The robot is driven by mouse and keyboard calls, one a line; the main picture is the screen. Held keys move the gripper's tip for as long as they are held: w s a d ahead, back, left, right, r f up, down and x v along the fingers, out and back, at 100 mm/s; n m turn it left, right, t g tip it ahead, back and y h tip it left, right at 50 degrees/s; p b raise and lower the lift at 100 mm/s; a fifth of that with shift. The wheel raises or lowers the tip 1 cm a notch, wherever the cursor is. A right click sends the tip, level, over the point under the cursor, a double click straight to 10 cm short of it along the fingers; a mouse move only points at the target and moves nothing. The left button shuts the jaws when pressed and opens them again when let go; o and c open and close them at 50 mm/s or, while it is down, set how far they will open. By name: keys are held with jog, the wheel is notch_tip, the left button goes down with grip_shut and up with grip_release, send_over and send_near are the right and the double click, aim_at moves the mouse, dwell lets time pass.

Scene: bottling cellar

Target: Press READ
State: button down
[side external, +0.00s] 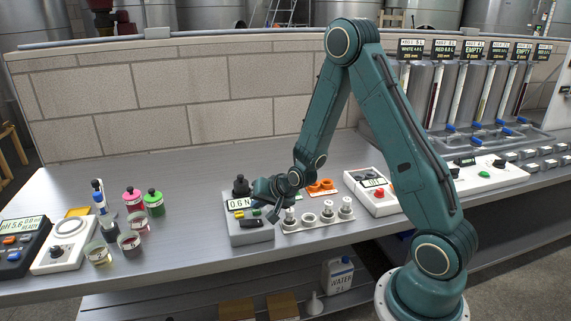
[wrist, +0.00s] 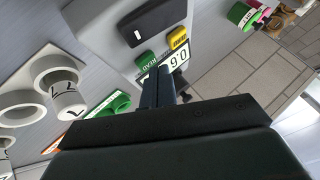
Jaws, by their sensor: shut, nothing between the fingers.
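A grey instrument (side external: 250,232) with a lit display reading 0.6 N stands on the bench left of centre in the side view. In the wrist view its panel (wrist: 110,35) shows a green button (wrist: 147,59), a yellow button (wrist: 178,38) and a black rocker (wrist: 152,20). A small label by the green button appears upside down and seems to say READ. My gripper (side external: 262,202) is shut and empty, pointing down over the panel. In the wrist view its fingertips (wrist: 166,72) are close to the green button and cover part of the display. I cannot tell whether they touch.
A white device with a red button (side external: 379,193) is further right. Pink and green bottles (side external: 154,203) stand left. A brick wall (side external: 200,95) runs behind.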

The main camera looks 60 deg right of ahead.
aim_at(259, 212)
jog(key=shift+r, duration=0.45)
jog(key=shift+r, duration=0.1)
jog(key=shift+r, duration=2.4)
jog(key=s+a+r+n+g+y, duration=0.1)
jog(key=s+a+r+n+g, duration=0.1)
jog(key=s+a+r+n, duration=0.65)
jog(key=s+a+r, duration=0.1)
jog(key=s+r, duration=0.2)
jog(key=s, duration=0.3)
jog(key=s+a+r+n+g, duration=0.1)
jog(key=s+r, duration=0.2)
jog(key=s, duration=0.3)
jog(key=s+a+r+n, duration=0.1)
jog(key=s+a+r, duration=0.1)
jog(key=s, duration=0.4)
jog(key=shift+s+r, duration=0.35)
jog(key=shift+r, duration=0.1)
